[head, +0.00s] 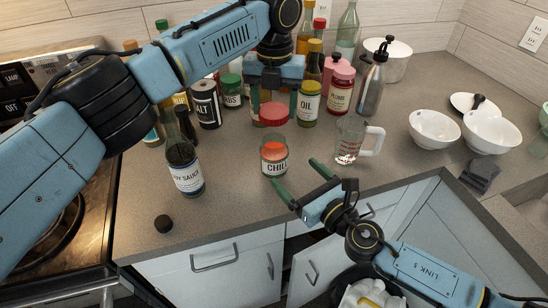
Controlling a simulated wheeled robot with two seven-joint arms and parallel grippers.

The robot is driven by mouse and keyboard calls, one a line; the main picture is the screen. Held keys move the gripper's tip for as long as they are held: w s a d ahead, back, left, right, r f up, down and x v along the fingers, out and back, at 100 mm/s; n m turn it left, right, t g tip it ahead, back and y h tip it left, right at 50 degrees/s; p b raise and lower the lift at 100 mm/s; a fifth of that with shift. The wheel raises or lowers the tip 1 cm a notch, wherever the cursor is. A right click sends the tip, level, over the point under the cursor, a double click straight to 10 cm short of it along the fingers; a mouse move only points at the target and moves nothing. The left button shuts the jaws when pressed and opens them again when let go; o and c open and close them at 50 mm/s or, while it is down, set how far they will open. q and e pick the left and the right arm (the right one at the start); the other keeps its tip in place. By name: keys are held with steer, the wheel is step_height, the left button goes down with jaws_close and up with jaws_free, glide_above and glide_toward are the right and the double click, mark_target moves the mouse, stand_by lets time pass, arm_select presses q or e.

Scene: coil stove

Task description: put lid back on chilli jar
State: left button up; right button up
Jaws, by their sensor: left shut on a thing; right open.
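The chilli jar (274,158) stands upright and open-topped on the counter, with reddish contents and a "CHILI" label. My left gripper (272,104) is shut on the red lid (273,114), holding it above and slightly behind the jar in the picture, apart from its rim. My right gripper (295,176) is open, its green fingers in front of and to the right of the jar. Whether a finger touches the jar is hard to tell.
A soy sauce bottle (183,168) stands left of the jar, with a dark cap (163,224) near the counter's front edge. Several jars and bottles crowd behind. White bowls (434,130) sit farther right.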

steer(key=x, duration=1.2)
steer(key=c, duration=1.5)
arm_select(q)
glide_above(275, 140)
steer(key=shift+w+f, duration=0.1)
steer(key=shift+f, duration=2.4)
arm_select(e)
steer(key=shift+o, duration=0.2)
arm_select(q)
steer(key=shift+f, duration=0.9)
arm_select(e)
steer(key=shift+d, duration=0.1)
arm_select(q)
steer(key=shift+f, duration=0.55)
arm_select(e)
jaws_close()
arm_select(q)
steer(key=shift+m, duration=1.7)
